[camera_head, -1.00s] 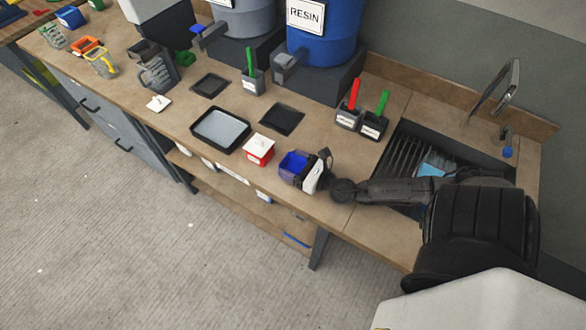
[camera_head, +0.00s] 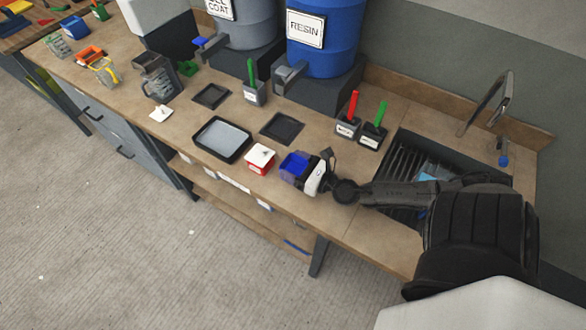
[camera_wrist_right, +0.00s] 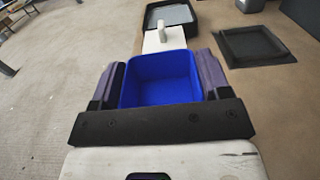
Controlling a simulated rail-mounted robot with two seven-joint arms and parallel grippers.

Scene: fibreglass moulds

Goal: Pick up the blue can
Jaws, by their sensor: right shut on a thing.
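The blue can (camera_head: 294,161) is a small square open container near the front edge of the bench in the head view. In the right wrist view the blue can (camera_wrist_right: 160,80) shows empty inside, with a finger on each side of it. My right gripper (camera_head: 301,170) is shut on the can; it also shows in the right wrist view (camera_wrist_right: 161,88). The can looks upright; I cannot tell whether its base touches the bench. My left gripper is not in view.
A red box with a white lid (camera_head: 261,158) stands just left of the can. A black tray (camera_head: 222,139) and a dark flat pad (camera_head: 282,128) lie behind. A sink (camera_head: 401,165) is to the right. Brush holders (camera_head: 370,136) stand near the sink.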

